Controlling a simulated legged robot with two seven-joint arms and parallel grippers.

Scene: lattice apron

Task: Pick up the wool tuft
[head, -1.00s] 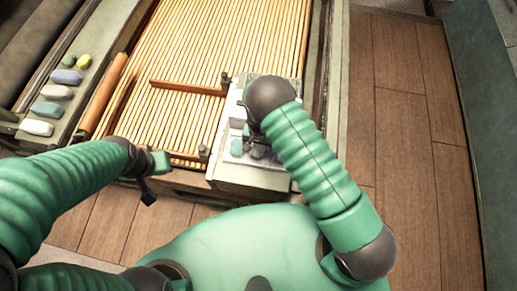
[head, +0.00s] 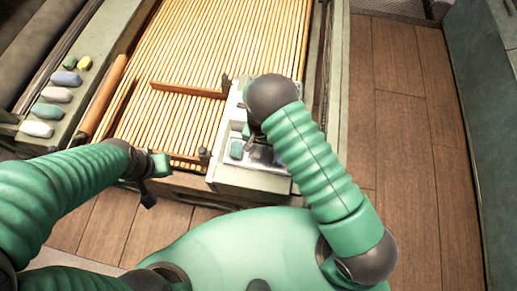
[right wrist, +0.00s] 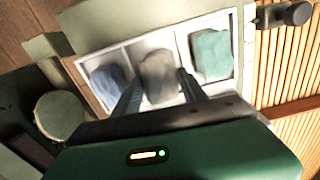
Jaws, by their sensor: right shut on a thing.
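A white tray (right wrist: 240,62) with three compartments holds a blue tuft (right wrist: 108,84), a grey wool tuft (right wrist: 159,76) in the middle and a teal tuft (right wrist: 210,54). My right gripper (right wrist: 160,88) has one finger on either side of the grey tuft and is shut on it, within the middle compartment. In the head view my right arm hides much of the tray, and the teal tuft (head: 237,149) shows at its left. My left gripper (head: 155,172) is at the front edge of the slatted bed, away from the tray; its fingers are too unclear to judge.
A slatted wooden bed (head: 220,50) with crossbars lies beyond the tray. Several coloured lumps (head: 57,94) sit on the left ledge beside a wooden roller (head: 104,95). A round pale object (right wrist: 58,114) stands near the tray. Open floor (head: 400,130) lies right.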

